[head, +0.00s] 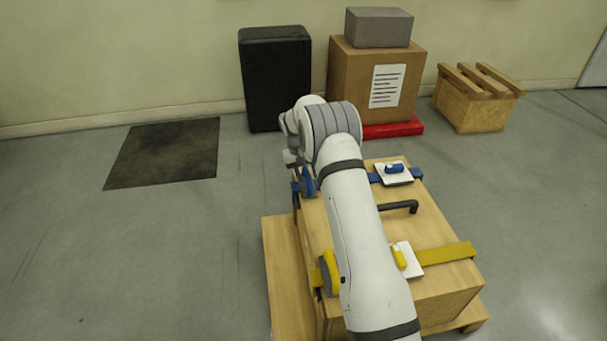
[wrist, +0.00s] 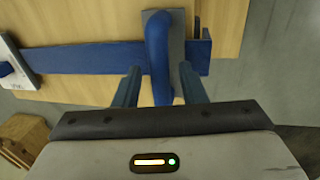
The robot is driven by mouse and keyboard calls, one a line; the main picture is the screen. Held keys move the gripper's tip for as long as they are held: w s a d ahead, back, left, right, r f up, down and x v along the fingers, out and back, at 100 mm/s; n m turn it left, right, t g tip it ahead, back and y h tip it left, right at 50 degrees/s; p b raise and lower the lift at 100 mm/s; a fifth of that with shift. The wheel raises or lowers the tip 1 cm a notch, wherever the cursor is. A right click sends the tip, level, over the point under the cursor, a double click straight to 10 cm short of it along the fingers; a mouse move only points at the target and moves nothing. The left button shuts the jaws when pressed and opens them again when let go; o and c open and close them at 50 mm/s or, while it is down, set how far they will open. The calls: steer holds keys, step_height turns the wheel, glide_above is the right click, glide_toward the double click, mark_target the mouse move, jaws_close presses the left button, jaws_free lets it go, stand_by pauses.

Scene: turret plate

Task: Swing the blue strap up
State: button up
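The blue strap (head: 377,177) lies across the back of the wooden crate's top (head: 372,232). It also shows in the wrist view (wrist: 85,58). A thick blue handle (wrist: 159,50) with a grey backing (wrist: 178,50) sits at one end of the strap; in the head view it is a blue piece (head: 308,182) at the crate's left edge. My gripper (wrist: 159,72) is open, its two fingers on either side of the handle's lower end, with a gap visible at the left finger. In the head view my arm hides the fingers. Contact cannot be told.
A yellow strap (head: 448,253) with a yellow handle (head: 330,272) crosses the crate's front. A black bar handle (head: 400,206) stands between the straps. White plates with a blue knob (head: 395,168) and a yellow knob (head: 399,257) lie on them.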

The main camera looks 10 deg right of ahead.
jaws_close()
